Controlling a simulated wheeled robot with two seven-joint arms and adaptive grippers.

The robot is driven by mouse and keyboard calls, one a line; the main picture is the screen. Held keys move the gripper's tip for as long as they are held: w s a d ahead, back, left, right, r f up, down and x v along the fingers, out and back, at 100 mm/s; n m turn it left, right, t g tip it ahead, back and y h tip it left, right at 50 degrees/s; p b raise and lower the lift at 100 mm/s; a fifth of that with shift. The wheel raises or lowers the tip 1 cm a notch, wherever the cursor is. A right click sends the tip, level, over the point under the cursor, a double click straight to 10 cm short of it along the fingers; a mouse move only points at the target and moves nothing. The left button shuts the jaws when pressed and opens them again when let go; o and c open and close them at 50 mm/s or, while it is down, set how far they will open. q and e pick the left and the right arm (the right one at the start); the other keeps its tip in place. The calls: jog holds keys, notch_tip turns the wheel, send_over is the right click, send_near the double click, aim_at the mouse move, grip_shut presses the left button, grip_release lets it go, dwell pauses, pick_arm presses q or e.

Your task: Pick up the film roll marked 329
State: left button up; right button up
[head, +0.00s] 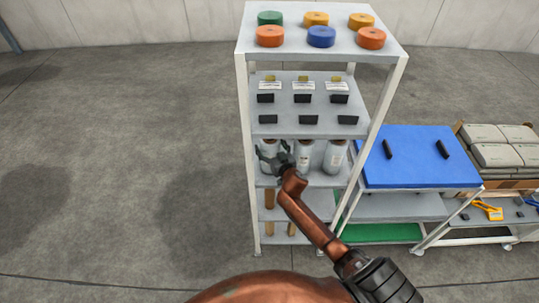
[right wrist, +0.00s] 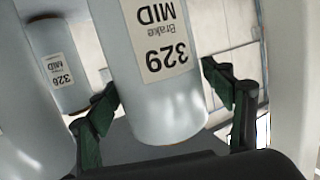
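The film roll marked 329 (right wrist: 165,95) fills the middle of the right wrist view, a pale cylinder with a white label that reads upside down. My right gripper (right wrist: 158,85) is open, with one dark finger on either side of this roll. Whether the fingers touch it is hard to tell. In the head view my right gripper (head: 273,156) is at the leftmost film roll (head: 267,146) on the rack's bottle-like row and partly hides it. The labels are too small to read there. My left gripper is not in view.
Other rolls stand close: one marked 326 (right wrist: 55,65) and a nearer one (right wrist: 30,130) at the left. In the head view, two rolls (head: 303,155) (head: 335,157) stand to the right. The rack's left post (head: 245,130) is near my gripper. A blue-topped table (head: 415,160) stands right.

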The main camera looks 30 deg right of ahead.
jog(key=c, duration=1.7)
jog(key=shift+w+r, duration=0.1)
jog(key=shift+r, duration=0.1)
jog(key=shift+c, duration=0.6)
jog(key=shift+r, duration=0.1)
